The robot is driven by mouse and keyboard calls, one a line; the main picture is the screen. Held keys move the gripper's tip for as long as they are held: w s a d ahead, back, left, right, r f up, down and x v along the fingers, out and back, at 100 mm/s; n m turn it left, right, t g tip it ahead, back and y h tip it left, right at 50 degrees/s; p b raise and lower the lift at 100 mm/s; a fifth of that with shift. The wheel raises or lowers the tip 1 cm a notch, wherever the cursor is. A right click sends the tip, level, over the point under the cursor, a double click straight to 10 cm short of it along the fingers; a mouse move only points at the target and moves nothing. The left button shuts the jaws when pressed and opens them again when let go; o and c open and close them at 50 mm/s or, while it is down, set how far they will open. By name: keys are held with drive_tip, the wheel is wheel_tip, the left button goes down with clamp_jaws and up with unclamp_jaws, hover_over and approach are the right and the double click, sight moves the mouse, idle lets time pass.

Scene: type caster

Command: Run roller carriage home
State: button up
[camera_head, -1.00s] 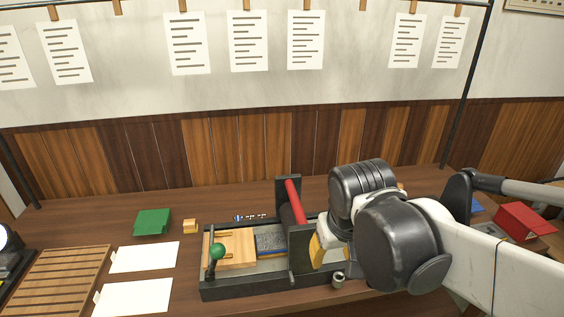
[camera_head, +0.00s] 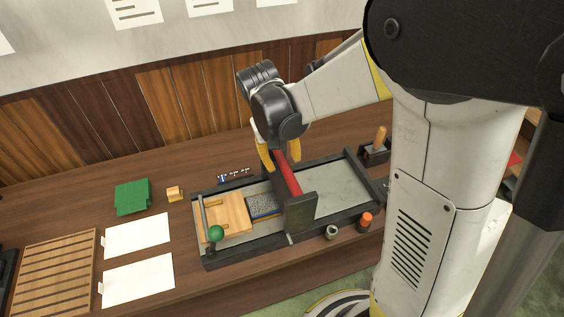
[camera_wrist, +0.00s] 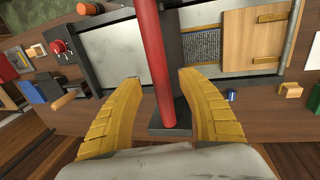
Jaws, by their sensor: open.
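The roller carriage is a red roller (camera_head: 288,174) between dark end plates (camera_head: 300,212), spanning a press bed (camera_head: 327,189). It stands near the middle of the bed, just right of the grey type block (camera_head: 262,205). My gripper (camera_head: 271,158) is open at the far end of the roller. In the wrist view the yellow fingers of my gripper (camera_wrist: 163,98) stand on either side of the red roller (camera_wrist: 152,60), apart from it. A wooden board (camera_head: 225,213) and a green-knobbed handle (camera_head: 215,234) are at the left end of the bed.
White sheets (camera_head: 138,273), a slatted wooden rack (camera_head: 50,272), a green block (camera_head: 132,197) and a small wooden block (camera_head: 175,193) lie left of the press. A wooden-handled tool (camera_head: 376,147) stands beyond its right end. An orange-topped jar (camera_head: 365,221) stands in front.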

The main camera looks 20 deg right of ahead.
drive_tip(key=shift+d+f, duration=0.15)
drive_tip(key=shift+f, duration=0.6)
drive_tip(key=shift+d+f, duration=0.1)
drive_tip(key=shift+f, duration=0.6)
clamp_jaws()
drive_tip(key=shift+d, duration=0.1)
drive_tip(key=d+b, duration=0.2)
drive_tip(key=d, duration=1.4)
drive_tip(key=shift+d, duration=0.2)
